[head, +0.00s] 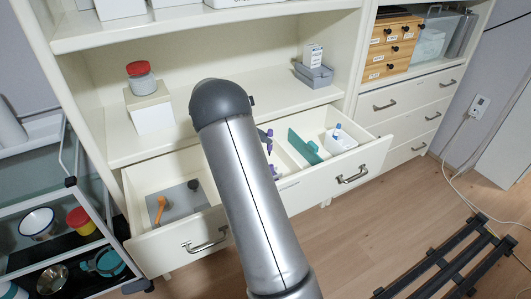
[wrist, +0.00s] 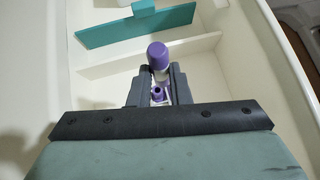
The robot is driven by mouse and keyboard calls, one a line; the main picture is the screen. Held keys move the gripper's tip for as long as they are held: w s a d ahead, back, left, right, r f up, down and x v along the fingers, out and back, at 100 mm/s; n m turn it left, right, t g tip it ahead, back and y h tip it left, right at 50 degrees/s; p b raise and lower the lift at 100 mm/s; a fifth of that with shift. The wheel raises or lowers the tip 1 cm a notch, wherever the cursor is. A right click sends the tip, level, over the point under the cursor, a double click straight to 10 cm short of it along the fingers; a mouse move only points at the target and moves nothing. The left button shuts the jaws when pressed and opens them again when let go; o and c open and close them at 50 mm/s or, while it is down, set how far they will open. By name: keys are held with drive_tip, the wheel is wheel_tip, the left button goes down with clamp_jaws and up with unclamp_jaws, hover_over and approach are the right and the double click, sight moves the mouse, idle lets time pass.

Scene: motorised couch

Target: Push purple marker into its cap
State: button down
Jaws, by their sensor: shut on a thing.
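My gripper (wrist: 157,80) is in the open drawer, its dark fingers closed around a small purple and white piece. The rounded purple end (wrist: 158,56) of what looks like the purple marker sticks out past the fingertips. A second purple piece with a dark round hole (wrist: 157,93) shows between the fingers; I cannot tell whether it is the cap or whether the two pieces touch. In the head view, my arm hides most of the gripper. Small purple parts (head: 270,138) show at the arm's right edge.
A teal plate (wrist: 137,26) stands in the drawer beyond the gripper, near a low white divider (wrist: 150,55). The left drawer holds an orange-handled item (head: 160,208). Shelves hang above.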

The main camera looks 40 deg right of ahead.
drive_tip(key=shift+w+d+r+n+t+h, duration=0.3)
drive_tip(key=shift+d+t, duration=0.1)
drive_tip(key=shift+d, duration=0.2)
drive_tip(key=shift+r+p, duration=0.1)
drive_tip(key=shift+p, duration=0.2)
wheel_tip(320, 180, down, 6)
drive_tip(key=b, duration=0.2)
drive_tip(key=shift+b, duration=0.35)
drive_tip(key=shift+p, duration=0.9)
idle(1.1)
drive_tip(key=shift+f+b, duration=0.75)
drive_tip(key=shift+f, duration=0.95)
drive_tip(key=c, duration=1.3)
unclamp_jaws()
drive_tip(key=shift+a, duration=0.1)
drive_tip(key=shift+o, duration=0.2)
